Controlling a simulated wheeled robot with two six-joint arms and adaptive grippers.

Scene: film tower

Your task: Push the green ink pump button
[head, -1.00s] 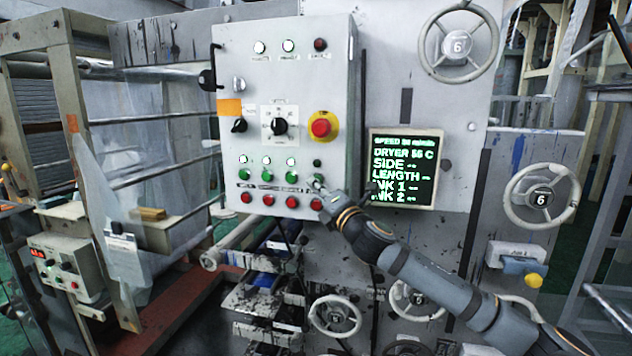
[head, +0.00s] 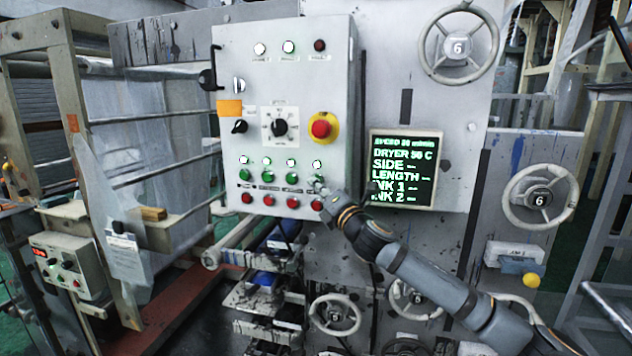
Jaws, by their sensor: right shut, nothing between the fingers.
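A row of green buttons (head: 267,176) runs across the lower part of the white control panel, with red buttons (head: 269,200) below it. Their labels are too small to read, so I cannot tell by name which one is the ink pump. My right gripper (head: 316,185) is shut and empty, with its tips at the rightmost green button, which they mostly hide. I cannot tell whether the tips touch it. The small lamp (head: 317,163) above that button is lit white, like the other lamps in its row. My left gripper is not in view.
A red emergency button (head: 320,127) on a yellow ring and a black rotary switch (head: 280,127) sit higher on the panel. A dark display (head: 403,168) with green text is to the right. Handwheels (head: 459,47) stand out from the machine face.

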